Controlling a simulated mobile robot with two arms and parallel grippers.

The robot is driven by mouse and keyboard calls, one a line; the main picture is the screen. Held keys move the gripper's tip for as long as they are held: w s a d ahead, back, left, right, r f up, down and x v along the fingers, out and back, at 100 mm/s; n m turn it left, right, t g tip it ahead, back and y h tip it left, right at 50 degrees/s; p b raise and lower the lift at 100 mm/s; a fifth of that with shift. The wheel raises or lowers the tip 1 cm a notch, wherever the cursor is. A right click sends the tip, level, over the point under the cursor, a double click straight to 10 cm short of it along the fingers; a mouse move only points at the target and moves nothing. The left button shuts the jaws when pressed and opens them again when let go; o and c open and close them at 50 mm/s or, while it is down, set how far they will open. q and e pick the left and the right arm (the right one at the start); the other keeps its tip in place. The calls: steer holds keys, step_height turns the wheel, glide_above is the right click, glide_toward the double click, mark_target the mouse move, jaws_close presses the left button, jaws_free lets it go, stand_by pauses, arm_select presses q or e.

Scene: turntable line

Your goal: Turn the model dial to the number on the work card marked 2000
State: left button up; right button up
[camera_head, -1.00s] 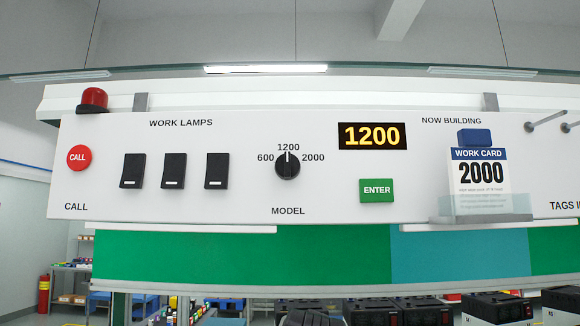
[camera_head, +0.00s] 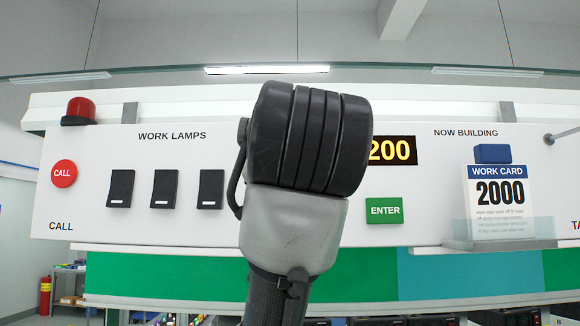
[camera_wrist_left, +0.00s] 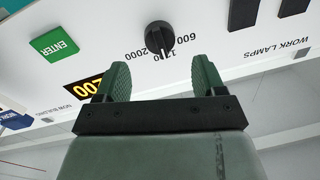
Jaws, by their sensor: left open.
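The black model dial (camera_wrist_left: 159,37) shows in the left wrist view, beyond my open left gripper (camera_wrist_left: 162,80), whose two green fingers stand apart with nothing between them. Its white pointer mark is toward 1200. In the head view my arm hides the dial and its numbers. The work card (camera_head: 500,200) reads 2000 and stands in a clear holder on the right of the panel. The display (camera_head: 392,151) is partly hidden and shows 200 at its visible end. The green ENTER button (camera_head: 384,210) is below it. My right gripper is not in view.
The white panel (camera_head: 225,225) carries several black lamp switches (camera_head: 165,188) and a red CALL button (camera_head: 63,173) at left. A red lamp (camera_head: 79,110) sits on top. A metal peg (camera_head: 562,135) sticks out at the right. A blue block (camera_head: 492,153) is above the card.

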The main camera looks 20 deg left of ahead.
arm_select(q)
steer(key=p+x, duration=0.2)
steer(key=x, duration=0.4)
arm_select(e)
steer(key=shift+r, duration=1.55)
arm_select(q)
steer(key=shift+c, duration=0.5)
steer(key=c, duration=0.8)
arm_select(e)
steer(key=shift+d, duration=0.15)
